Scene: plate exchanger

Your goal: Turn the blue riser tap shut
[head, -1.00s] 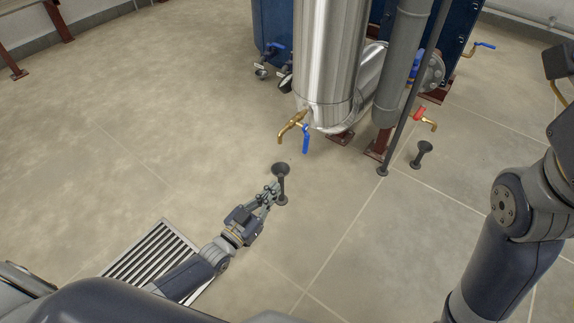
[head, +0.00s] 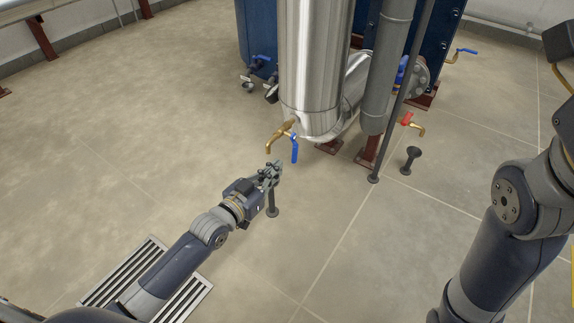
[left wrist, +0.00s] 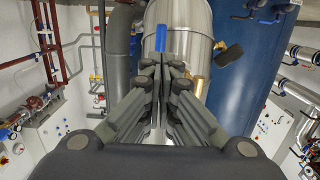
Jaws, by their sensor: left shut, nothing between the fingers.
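A brass tap (head: 279,136) with a blue lever (head: 294,149) sticks out low on the shiny metal riser (head: 312,70). The lever hangs downward, beside the spout. My left gripper (head: 273,170) is shut and empty, a little below and in front of the lever, apart from it in the head view. In the left wrist view, the closed fingers (left wrist: 160,65) point up at the blue lever (left wrist: 160,38), which shows just past their tips. Part of the brass (left wrist: 197,85) shows to the right of the fingers.
A floor drain funnel (head: 272,200) stands under my left gripper, its top hidden. A second funnel (head: 411,158) stands near a red-handled tap (head: 408,120). A thin grey pipe (head: 386,140) rises between them. A floor grate (head: 150,268) lies lower left. The floor at left is clear.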

